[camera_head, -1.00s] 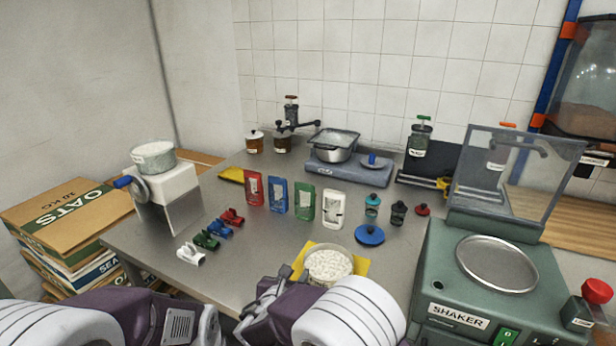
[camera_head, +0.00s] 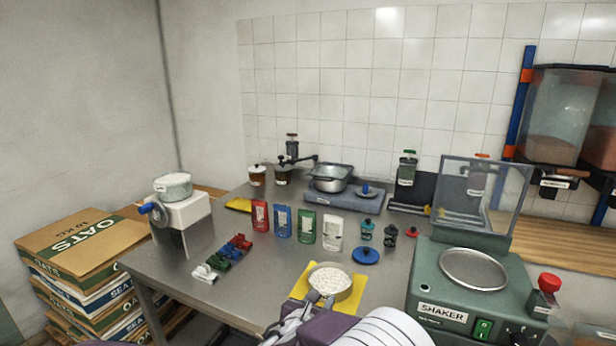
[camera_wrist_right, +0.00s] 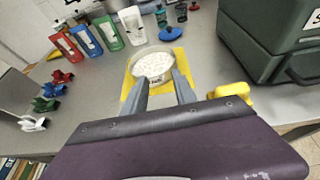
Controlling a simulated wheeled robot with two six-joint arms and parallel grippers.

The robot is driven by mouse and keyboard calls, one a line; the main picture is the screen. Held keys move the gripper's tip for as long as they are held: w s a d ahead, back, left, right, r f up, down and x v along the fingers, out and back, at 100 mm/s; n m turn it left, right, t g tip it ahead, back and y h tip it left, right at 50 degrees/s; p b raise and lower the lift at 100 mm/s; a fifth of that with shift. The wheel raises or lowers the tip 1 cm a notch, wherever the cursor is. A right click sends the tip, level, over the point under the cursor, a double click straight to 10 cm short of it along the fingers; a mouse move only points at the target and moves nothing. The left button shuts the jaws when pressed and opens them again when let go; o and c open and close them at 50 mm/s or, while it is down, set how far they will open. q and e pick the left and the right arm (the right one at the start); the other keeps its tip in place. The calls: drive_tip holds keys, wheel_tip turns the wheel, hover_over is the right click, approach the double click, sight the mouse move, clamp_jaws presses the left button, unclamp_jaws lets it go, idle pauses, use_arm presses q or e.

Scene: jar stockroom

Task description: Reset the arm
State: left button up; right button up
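My right gripper (camera_head: 320,300) is at the bottom middle of the head view, just on the near side of a bowl of white pieces (camera_head: 329,281). The bowl (camera_wrist_right: 153,65) stands on a yellow mat (camera_wrist_right: 129,88) beyond the fingertips. Whether a finger touches the bowl's near rim, I cannot tell. My left gripper is out of view; only a sliver of purple shows at the head view's bottom edge.
A green shaker machine (camera_head: 425,269) stands right of my right arm. Red, blue, green and white pouches (camera_head: 332,233) stand mid-table, with coloured clips (camera_head: 216,262) to their left. A blue lid (camera_head: 365,256) lies behind the bowl. Cardboard boxes (camera_head: 75,240) are stacked left of the table.

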drive_tip(key=s+d+r+m+g+h+p, duration=0.1)
drive_tip(key=s+d+r+m+g+p, duration=0.15)
drive_tip(key=d, duration=0.45)
drive_tip(key=s+d+r+m+g+h+p, duration=0.1)
drive_tip(key=s+d+m+g, duration=0.1)
drive_tip(key=s+d+m, duration=0.35)
drive_tip(key=s+d+r+m+g+h+p, duration=0.1)
drive_tip(key=d+r+m+g+p, duration=0.1)
drive_tip(key=d, duration=0.7)
drive_tip(key=s+d+f+m+g+y+p, duration=0.25)
drive_tip(key=s+m+g, duration=0.25)
drive_tip(key=s+m, duration=0.75)
drive_tip(key=s+a+f+m+y, duration=0.4)
drive_tip(key=s+a+m+y, duration=0.1)
drive_tip(key=a+m, duration=0.4)
drive_tip(key=shift+s+a+f, duration=0.15)
drive_tip(key=shift+s+a, duration=0.05)
drive_tip(key=shift+s+m+y, duration=0.1)
drive_tip(key=shift+m+y, duration=0.15)
